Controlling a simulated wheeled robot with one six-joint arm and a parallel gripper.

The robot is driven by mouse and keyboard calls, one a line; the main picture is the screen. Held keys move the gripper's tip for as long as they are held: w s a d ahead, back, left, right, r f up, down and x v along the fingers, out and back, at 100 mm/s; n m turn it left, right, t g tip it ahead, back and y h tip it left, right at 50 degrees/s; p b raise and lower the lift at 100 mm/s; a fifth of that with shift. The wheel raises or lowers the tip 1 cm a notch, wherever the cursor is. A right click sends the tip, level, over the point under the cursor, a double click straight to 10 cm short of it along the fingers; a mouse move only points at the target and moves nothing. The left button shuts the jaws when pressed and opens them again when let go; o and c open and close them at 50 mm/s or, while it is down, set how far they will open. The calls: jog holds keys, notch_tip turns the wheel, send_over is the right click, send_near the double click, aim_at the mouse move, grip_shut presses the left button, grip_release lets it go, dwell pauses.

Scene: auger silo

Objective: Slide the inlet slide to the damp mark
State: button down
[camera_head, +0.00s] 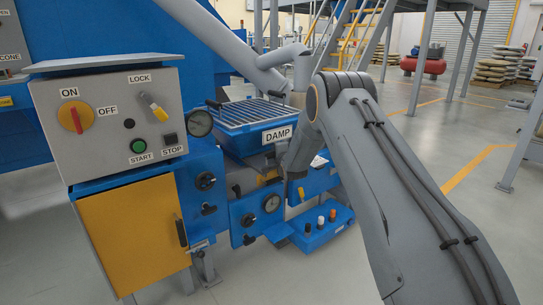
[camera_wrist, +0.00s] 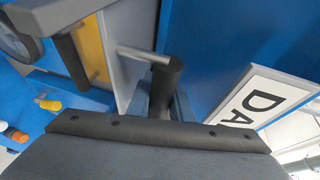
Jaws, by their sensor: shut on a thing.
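The DAMP mark is a white plate with black letters on the blue hopper (camera_head: 235,148); the DAMP mark (camera_head: 278,134) is just above my gripper (camera_head: 284,172) in the head view. In the wrist view the DAMP mark (camera_wrist: 262,101) is at the right, partly cut off. My gripper is shut on the dark upright handle (camera_wrist: 166,82) of the inlet slide, with a pale rod (camera_wrist: 143,55) meeting it near the top. The slide's body is mostly hidden, and in the head view my arm and wrist cover the handle.
A grey control box (camera_head: 115,128) stands at the left above a yellow door (camera_head: 133,238). Gauges and dark knobs sit on the blue panels below the hopper. A blue tray (camera_head: 318,232) with several small bottles stands low in front. Open floor lies to the right.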

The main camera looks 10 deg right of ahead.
jog(key=c, duration=1.9)
grip_release()
jog(key=shift+o, duration=0.2)
jog(key=p+v, duration=0.2)
jog(key=v, duration=0.6)
